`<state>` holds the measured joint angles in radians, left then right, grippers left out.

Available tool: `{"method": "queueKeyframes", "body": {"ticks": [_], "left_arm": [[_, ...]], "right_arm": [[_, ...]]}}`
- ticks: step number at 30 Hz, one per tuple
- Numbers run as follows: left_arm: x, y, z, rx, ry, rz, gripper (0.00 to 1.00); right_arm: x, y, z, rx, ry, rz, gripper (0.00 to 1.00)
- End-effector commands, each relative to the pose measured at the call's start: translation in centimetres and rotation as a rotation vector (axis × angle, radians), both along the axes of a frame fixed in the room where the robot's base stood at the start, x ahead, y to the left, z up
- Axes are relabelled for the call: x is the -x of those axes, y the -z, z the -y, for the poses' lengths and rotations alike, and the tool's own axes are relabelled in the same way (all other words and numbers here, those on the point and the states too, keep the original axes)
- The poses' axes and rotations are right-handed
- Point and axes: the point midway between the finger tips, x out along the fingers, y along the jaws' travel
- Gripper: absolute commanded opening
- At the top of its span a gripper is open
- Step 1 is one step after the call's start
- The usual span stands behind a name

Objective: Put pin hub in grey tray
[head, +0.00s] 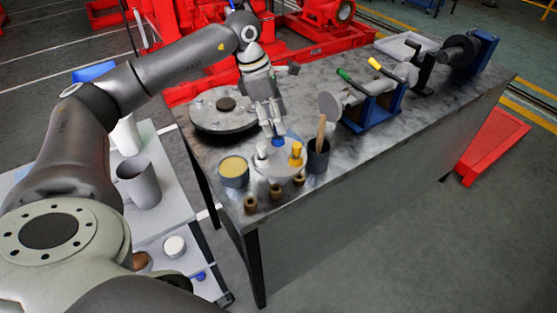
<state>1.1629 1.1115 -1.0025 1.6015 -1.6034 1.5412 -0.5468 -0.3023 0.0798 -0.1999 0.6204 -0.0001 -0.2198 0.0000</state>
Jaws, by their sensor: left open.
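My left gripper (276,127) is open and points down over a pale round dish (275,172) near the front left end of the grey workbench. A blue piece (278,142) shows by its fingertips, and a yellow-topped piece (296,153) stands in the dish to the right. I cannot tell whether the fingers touch anything. I cannot tell which item is the pin hub; several small brown hubs or bushings (276,191) stand along the bench's front edge. A light grey tray (405,46) lies at the back right of the bench. My right gripper is not in view.
Close by are a tin with yellow contents (233,170), a black cup with a wooden handle (318,158) and a flat round disc (224,112). Blue stands with handles (372,112) occupy the right half. A side table (155,222) holds a grey mug (139,184).

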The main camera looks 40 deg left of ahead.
Motion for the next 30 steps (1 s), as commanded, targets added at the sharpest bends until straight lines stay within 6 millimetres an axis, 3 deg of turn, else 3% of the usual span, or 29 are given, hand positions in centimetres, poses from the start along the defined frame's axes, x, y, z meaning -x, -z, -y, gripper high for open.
{"method": "queueKeyframes", "body": {"ticks": [12,20,30], "left_arm": [[-0.5,5.0,0.5,0.001,0.002,-0.002,0.53],[-0.6,5.3,0.5,0.001,0.001,0.000,0.53],[-0.5,5.3,0.5,0.000,0.001,-0.001,0.10]], "right_arm": [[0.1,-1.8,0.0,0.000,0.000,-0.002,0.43],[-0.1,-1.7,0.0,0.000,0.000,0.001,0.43],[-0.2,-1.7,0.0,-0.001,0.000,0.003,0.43]]}}
